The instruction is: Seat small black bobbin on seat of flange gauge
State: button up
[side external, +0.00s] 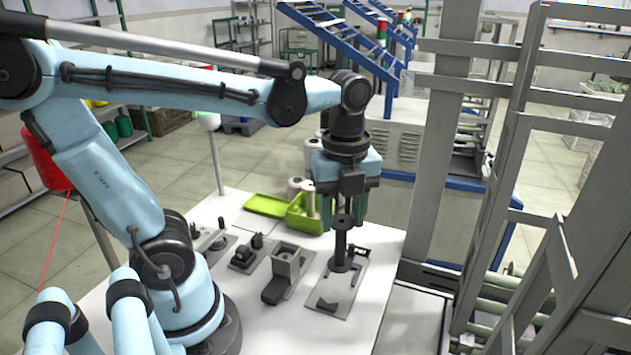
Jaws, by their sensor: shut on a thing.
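My gripper (344,213) points straight down at the right part of the white table, its two green fingers shut on the upper part of the small black bobbin (341,243). The bobbin is upright, with a dark round flange at its top between the fingers and a thin dark barrel below. The flange gauge (351,291) is a grey plate directly below, with a dark round part at its rear, a dark notched block at its front and a small bracket at its back right. The bobbin's lower end lines up with the round part; I cannot tell whether they touch.
Left of the gauge stand a grey block fixture (286,262) and smaller fixtures with black parts (245,253). A green bin (303,214) and green tray (264,205) lie behind. A grey metal frame (500,180) rises close on the right. The table's front right is clear.

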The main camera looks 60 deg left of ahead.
jog(key=shift+s+d+f, duration=0.2)
jog(key=shift+s, duration=0.35)
jog(key=shift+f, duration=2.35)
jog(key=shift+f, duration=0.45)
jog(key=o, duration=0.9)
jog(key=shift+c, duration=0.2)
jog(key=shift+r, duration=3.5)
